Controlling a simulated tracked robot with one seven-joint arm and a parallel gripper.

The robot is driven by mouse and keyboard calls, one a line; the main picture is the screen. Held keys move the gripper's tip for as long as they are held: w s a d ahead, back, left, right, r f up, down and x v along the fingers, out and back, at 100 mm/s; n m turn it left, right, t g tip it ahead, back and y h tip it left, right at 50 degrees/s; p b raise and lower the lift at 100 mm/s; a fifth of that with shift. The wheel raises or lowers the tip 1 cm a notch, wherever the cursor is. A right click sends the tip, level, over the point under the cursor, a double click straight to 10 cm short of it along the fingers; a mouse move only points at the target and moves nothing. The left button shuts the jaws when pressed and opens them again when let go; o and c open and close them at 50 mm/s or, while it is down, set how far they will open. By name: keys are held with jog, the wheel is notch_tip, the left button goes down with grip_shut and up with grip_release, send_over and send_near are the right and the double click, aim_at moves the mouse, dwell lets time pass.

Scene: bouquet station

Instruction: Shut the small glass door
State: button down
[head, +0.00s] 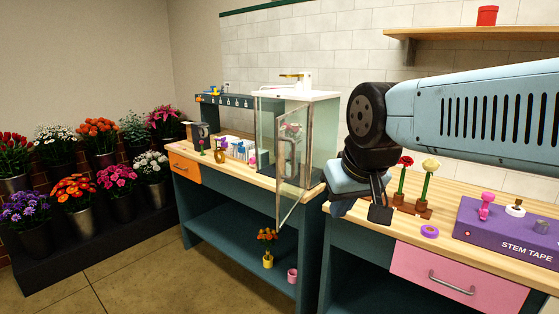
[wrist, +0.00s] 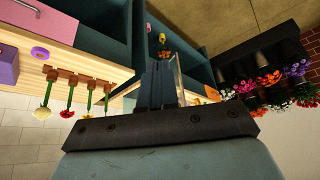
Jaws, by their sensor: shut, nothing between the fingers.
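The small glass door (head: 293,192) stands open on the front of the glass cabinet (head: 267,130). It swings out past the counter's front edge, and its lower corner hangs over the lower shelf. My gripper (head: 379,212) is to the right of the door in the head view, pointing down in front of the right counter, with a gap between them. In the wrist view my gripper's fingers (wrist: 158,82) are together and empty. A pale upright strip (wrist: 177,80), apparently the door's edge, shows just right of them; I cannot tell how far off it is.
Near my gripper, red and white flowers (head: 416,190) stand in a brown rack beside a purple tape roll (head: 430,231). A purple stem tape box (head: 510,230) is farther right. An orange-flowered yellow pot (head: 267,260) and a pink pot (head: 292,275) sit on the lower shelf.

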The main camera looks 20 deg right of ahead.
jog(key=shift+w+r, duration=0.1)
jog(key=shift+w, duration=0.05)
jog(key=m+y, duration=0.7)
jog(key=y, duration=0.1)
send_near(279, 170)
notch_tip(279, 170, down, 3)
jog(key=w+a, duration=0.1)
jog(key=w+a+f, duration=0.1)
jog(key=shift+a, duration=0.35)
jog(key=shift+w+a, duration=0.35)
jog(key=shift+a, duration=0.2)
